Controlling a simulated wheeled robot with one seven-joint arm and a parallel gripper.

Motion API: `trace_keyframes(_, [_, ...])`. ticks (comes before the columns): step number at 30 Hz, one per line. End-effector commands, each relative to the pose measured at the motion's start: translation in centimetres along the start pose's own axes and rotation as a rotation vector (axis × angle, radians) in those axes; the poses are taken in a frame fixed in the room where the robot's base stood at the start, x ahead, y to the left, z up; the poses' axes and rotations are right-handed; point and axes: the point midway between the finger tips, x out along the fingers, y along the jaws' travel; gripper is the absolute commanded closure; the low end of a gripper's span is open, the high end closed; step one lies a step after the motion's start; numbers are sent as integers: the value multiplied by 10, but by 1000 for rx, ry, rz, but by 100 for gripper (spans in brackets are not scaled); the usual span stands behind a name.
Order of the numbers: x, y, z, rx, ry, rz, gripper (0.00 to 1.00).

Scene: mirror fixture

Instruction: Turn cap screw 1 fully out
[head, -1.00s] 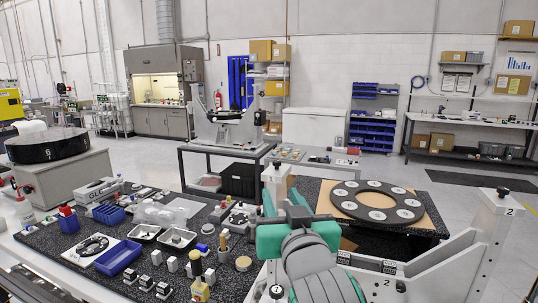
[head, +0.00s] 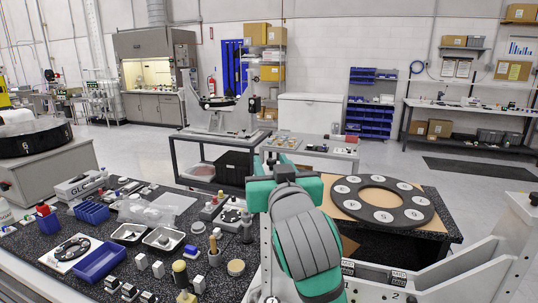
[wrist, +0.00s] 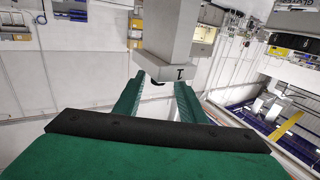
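The pale post marked 1 hangs from the top of the wrist view (wrist: 172,40), which is upside down. A small dark piece at its end, apparently cap screw 1 (wrist: 157,83), shows between my fingers and is mostly hidden. My gripper (wrist: 160,85) has two green fingers, spread apart on either side of that piece. I see a gap and no clear contact. In the head view, my grey and green arm covers the fingers and most of the post, whose pale top (head: 281,143) shows just beyond the wrist.
Post 2 (head: 522,212) of the pale fixture stands at the right edge, with a dark screw (head: 534,198) on top. A black ring with white discs (head: 382,205) lies on a board right of my arm. A speckled table (head: 60,240) crowded with bins and small parts is at left.

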Motion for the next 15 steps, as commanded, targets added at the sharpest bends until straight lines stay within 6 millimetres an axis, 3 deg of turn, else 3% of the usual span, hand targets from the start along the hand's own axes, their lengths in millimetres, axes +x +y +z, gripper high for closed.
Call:
trace_keyframes(6, [35,3,0,0,0,5,63])
trace_keyframes(15, [55,4,0,0,1,7,63])
